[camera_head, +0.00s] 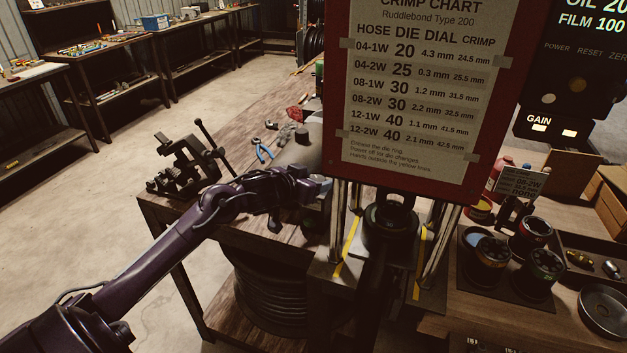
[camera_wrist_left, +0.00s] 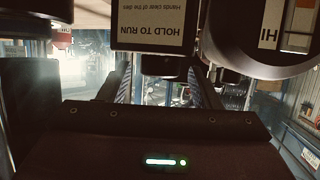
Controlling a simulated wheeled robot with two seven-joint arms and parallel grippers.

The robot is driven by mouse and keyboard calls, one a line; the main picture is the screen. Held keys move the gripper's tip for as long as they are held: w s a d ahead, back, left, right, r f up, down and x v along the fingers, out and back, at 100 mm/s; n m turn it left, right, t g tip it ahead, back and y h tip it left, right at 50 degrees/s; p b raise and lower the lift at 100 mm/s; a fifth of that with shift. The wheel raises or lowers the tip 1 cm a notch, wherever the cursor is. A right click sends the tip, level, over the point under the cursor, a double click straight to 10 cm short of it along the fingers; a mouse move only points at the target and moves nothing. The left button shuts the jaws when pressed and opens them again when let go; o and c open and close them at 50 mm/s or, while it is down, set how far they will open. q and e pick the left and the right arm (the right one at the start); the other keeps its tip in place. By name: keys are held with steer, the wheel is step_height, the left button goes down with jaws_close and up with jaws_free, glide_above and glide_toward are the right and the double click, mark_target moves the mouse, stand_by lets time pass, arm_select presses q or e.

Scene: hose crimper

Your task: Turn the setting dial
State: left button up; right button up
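My left gripper (camera_head: 318,188) reaches from the left to the left edge of the crimper, just below the crimp chart (camera_head: 410,85). In the left wrist view its two fingers (camera_wrist_left: 161,90) stand apart with a gap between them. A dark block (camera_wrist_left: 165,66) shows beyond the gap, below an upside-down "HOLD TO RUN" label (camera_wrist_left: 150,25). A large dark round part (camera_wrist_left: 262,62) is at the upper right, by a label reading "HI"; I cannot tell whether it is the setting dial. No dial is clearly visible in the head view. My right gripper is not in view.
The crimper's die opening (camera_head: 390,218) sits between metal posts with yellow lines. Dies (camera_head: 484,260) stand on the bench at right. A black vise (camera_head: 187,165) and blue pliers (camera_head: 263,150) are on the wooden bench at left. The floor at left is clear.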

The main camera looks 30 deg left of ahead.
arm_select(q)
steer(key=shift+s, duration=0.15)
steer(key=shift+s, duration=0.35)
steer(key=v, duration=0.7)
steer(key=shift+r+b, duration=0.2)
steer(key=shift+b, duration=0.25)
steer(key=shift+w, duration=0.1)
